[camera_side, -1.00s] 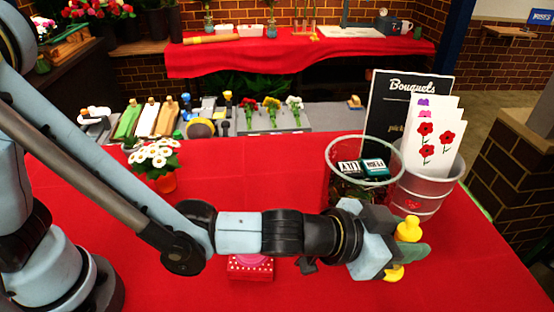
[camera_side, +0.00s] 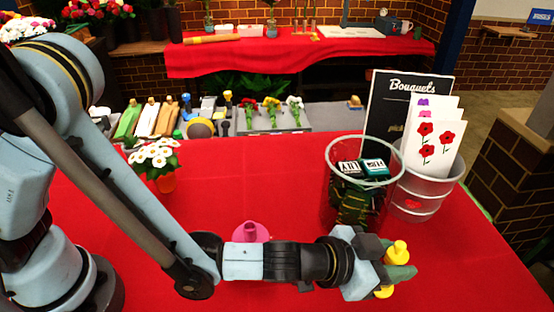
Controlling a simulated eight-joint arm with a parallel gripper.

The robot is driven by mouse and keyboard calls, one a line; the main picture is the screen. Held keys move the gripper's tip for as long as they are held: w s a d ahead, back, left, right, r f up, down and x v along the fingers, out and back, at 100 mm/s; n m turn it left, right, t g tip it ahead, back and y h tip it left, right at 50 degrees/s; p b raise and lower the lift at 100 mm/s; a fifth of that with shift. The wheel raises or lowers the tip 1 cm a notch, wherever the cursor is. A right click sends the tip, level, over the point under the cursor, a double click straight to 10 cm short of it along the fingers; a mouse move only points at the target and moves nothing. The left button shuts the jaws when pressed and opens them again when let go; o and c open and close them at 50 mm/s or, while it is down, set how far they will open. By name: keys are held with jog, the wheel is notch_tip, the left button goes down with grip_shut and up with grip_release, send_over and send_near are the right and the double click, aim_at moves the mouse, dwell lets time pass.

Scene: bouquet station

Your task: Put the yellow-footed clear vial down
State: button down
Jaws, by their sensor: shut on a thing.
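My gripper (camera_side: 398,272) is at the lower right, low over the red tablecloth (camera_side: 480,265), and is shut on the vial. Yellow parts of the vial (camera_side: 397,252) show above the jaws and below them (camera_side: 383,292). Its clear body is hidden between the jaws, and it looks roughly upright. I cannot tell whether its lower end touches the cloth.
A clear round container (camera_side: 365,150) with labelled packs and a metal bucket (camera_side: 412,203) of flower cards stand behind my gripper. A pink object (camera_side: 250,232) is partly hidden behind my arm. A potted white daisy plant (camera_side: 155,157) stands left. Cloth right of my gripper is clear.

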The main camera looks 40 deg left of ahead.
jog(key=shift+f, duration=0.15)
jog(key=c, duration=0.7)
grip_release()
